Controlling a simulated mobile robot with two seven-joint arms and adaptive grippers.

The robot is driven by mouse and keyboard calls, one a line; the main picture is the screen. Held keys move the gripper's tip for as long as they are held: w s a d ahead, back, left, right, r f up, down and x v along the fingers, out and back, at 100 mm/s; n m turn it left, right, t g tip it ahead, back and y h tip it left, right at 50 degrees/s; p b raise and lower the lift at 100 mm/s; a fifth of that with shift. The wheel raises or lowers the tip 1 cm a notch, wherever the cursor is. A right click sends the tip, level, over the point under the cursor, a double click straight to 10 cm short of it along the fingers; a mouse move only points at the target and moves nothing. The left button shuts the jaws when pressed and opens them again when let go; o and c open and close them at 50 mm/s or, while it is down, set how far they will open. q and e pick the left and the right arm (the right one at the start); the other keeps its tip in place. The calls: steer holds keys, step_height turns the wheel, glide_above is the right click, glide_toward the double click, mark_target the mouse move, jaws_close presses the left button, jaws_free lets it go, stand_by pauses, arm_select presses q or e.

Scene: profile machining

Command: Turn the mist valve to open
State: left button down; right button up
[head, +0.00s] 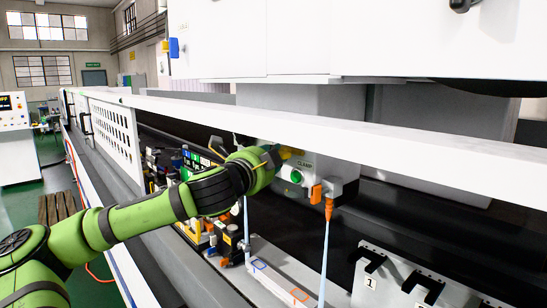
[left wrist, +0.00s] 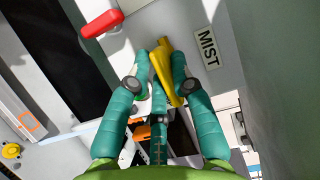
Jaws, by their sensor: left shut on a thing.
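The mist valve's yellow lever (left wrist: 163,68) shows in the left wrist view on a grey panel, beside a MIST label (left wrist: 208,47). My left gripper (left wrist: 162,64) has its two teal fingers on either side of the lever and is shut on it. The lever lies slightly slanted in the picture, its lower end showing between the fingers. In the head view my left gripper (head: 268,160) reaches the grey box under the white beam. A bit of yellow (head: 285,153) shows beside it; most of the lever is hidden there. My right gripper is not in view.
A red handle (left wrist: 102,24) is on the same panel, left of the fingers. A green CLAMP button (head: 296,176) and an orange connector (head: 328,208) with a pale cable are right of the gripper. The long white beam (head: 370,140) runs just above my wrist.

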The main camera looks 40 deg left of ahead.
arm_select(q)
steer(key=c, duration=1.1)
jaws_free()
steer(key=shift+s+a+r, duration=0.1)
steer(key=shift+a+r, duration=0.05)
steer(key=shift+r, duration=0.15)
steer(key=shift+f, duration=0.15)
steer(key=v, duration=0.7)
steer(key=shift+s, duration=0.2)
